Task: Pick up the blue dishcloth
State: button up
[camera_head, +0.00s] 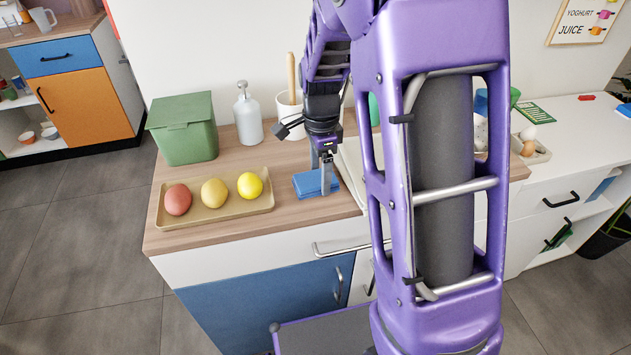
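The blue dishcloth (306,184) lies folded on the wooden counter, to the right of a beige tray and beside the sink edge. My gripper (325,178) points down right at the cloth. One finger shows in front of the cloth's right part, with its tip low near the cloth's front edge. The other finger is hard to make out. I cannot tell whether the fingers touch the cloth or how far apart they are. The cloth appears to rest on the counter.
The beige tray (215,218) holds a red, a yellow-orange and a yellow fruit. A green bin (184,129), a white soap dispenser (248,115) and a white utensil pot (287,112) stand behind. My purple arm hides much of the sink area. Bare counter lies before the cloth.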

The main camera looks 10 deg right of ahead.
aim_at(320, 177)
jog(key=c, duration=0.7)
notch_tip(320, 177, up, 10)
jog(key=p, duration=0.2)
